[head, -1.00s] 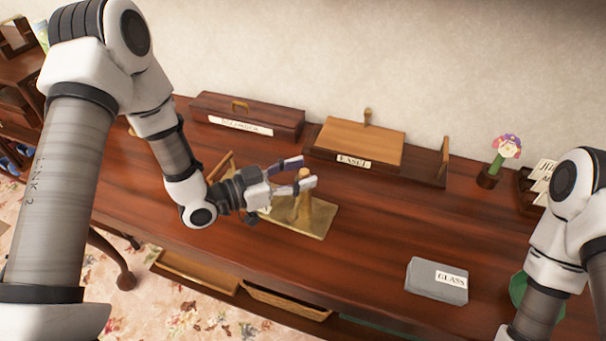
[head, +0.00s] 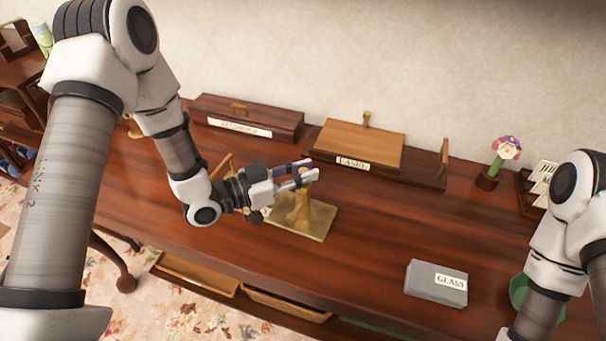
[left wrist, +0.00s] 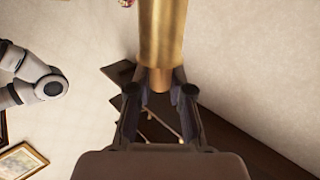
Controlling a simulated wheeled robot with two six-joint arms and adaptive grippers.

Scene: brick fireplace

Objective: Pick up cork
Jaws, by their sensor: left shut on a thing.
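My left gripper (head: 307,171) is at the top of a brass post (head: 300,207) that stands on a flat brass base (head: 319,222) on the wooden desk. Its fingers are shut on a small brown piece at the top of the post, which looks like the cork (left wrist: 158,80). In the left wrist view the cork shows between the two fingertips, at the end of the gold cylinder. In the head view the fingers mostly hide it. I cannot tell whether the cork still touches the post. My right arm is at the right edge, and its gripper is out of view.
A dark lidded box (head: 246,115) and a tan box labelled EASEL (head: 358,143) stand against the wall. A grey GLASS block (head: 437,282) lies near the front edge. A flower figure (head: 506,149) stands at the back right. The desk's middle right (head: 400,220) is clear.

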